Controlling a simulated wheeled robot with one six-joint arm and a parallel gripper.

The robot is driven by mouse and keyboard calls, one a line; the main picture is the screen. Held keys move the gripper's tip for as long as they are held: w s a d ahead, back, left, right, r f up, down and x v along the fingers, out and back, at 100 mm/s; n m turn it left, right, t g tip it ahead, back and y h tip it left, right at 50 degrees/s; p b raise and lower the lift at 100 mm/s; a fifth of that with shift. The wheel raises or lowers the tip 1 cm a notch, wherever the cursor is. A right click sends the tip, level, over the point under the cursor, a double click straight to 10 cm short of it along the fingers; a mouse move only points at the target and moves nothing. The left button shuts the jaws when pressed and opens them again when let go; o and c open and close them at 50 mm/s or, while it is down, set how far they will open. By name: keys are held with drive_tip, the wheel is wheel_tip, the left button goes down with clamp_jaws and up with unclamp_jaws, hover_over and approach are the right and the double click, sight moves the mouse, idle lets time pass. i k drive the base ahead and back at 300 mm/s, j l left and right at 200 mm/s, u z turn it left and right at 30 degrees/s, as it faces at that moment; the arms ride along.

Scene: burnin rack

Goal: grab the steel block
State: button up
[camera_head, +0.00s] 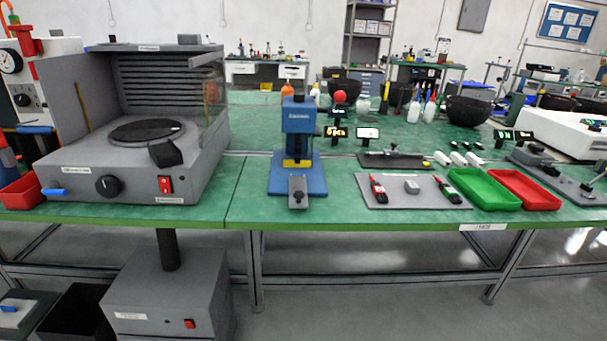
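A small grey metal-looking block (412,187) lies on a flat grey plate (385,202) at the right of the green bench. Another grey piece (298,188) stands at the front of the blue press. From this distance I cannot tell for certain which of the two is steel. My gripper does not show in this view.
The green bench (245,190) has bare room left and right of the blue press (298,135). A green tray (484,190) and a red tray (525,189) stand right of the plate. A large grey machine (75,190) fills the left. Small screens and bottles stand behind.

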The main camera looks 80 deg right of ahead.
sight(411, 187)
drive_tip(key=z, duration=2.85)
